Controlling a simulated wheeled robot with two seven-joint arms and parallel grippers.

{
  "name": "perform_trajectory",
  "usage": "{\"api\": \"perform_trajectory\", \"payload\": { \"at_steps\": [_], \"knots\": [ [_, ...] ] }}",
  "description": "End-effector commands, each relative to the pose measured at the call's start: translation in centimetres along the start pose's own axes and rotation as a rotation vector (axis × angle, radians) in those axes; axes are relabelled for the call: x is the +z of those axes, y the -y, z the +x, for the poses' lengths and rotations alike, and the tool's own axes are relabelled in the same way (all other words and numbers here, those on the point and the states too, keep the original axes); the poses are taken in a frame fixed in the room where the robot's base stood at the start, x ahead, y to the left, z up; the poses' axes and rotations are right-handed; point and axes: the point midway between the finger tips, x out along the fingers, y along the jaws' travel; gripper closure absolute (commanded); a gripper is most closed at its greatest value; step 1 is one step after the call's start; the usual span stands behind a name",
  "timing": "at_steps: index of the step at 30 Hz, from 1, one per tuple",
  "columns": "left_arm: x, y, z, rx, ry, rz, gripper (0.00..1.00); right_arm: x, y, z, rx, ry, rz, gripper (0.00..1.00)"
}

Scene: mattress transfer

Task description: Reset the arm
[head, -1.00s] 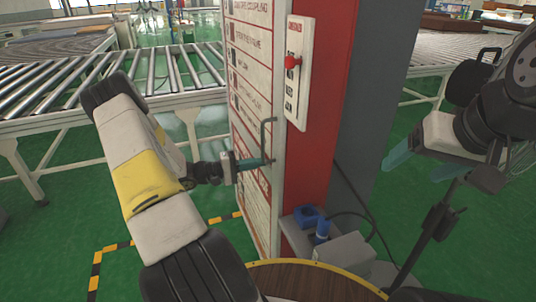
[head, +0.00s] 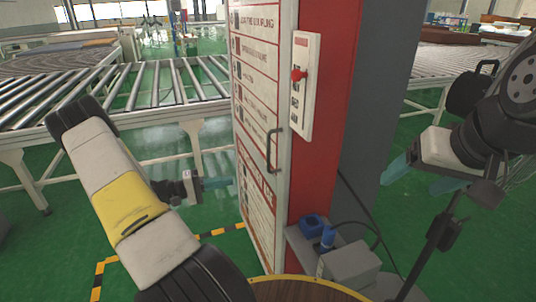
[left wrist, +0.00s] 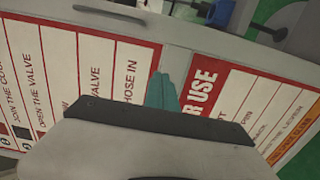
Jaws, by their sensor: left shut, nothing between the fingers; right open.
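My left arm reaches in from the left in the head view. Its gripper (head: 217,183) has teal fingers and is shut and empty, left of the cabinet's white door (head: 258,190) and apart from the dark door handle (head: 272,150). In the left wrist view, the closed fingertips (left wrist: 161,90) show in front of the door's printed red and white panels (left wrist: 215,100). My right gripper (head: 420,178) is open and empty at the right, its teal fingers spread apart over the green floor.
The tall red cabinet (head: 317,160) stands in the middle, with a red knob (head: 298,75) on a white plate. A low shelf beside it holds blue items (head: 313,223) and a grey box (head: 350,266). Roller conveyors (head: 150,90) run behind. Yellow-black tape (head: 220,232) marks the floor.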

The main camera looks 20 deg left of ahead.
Motion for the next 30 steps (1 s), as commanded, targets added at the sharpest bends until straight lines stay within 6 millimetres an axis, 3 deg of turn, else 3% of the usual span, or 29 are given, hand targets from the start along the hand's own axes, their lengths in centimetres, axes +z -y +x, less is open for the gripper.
{"api": "perform_trajectory", "payload": {
  "at_steps": [4,8,12,18,23,30],
  "knots": [
    [0.3,-0.7,0.5,-0.021,0.025,0.001,1.0,0.0,0.0,0.0,0.0,0.0,0.0,0.24],
    [2.1,-3.0,2.8,-0.119,0.133,0.003,1.0,0.0,0.0,0.0,0.0,0.0,0.0,0.24],
    [5.9,-6.7,6.0,-0.313,0.291,0.018,1.0,0.0,0.0,0.0,0.0,0.0,0.0,0.24],
    [11.8,-11.4,8.5,-0.614,0.438,0.088,1.0,0.0,0.0,0.0,0.0,0.0,0.0,0.24],
    [16.2,-14.7,9.0,-0.834,0.476,0.192,1.0,0.0,0.0,0.0,0.0,0.0,0.0,0.24],
    [21.7,-19.2,8.1,-1.08,0.407,0.411,1.0,0.0,0.0,0.0,0.0,0.0,0.0,0.24]
  ]
}}
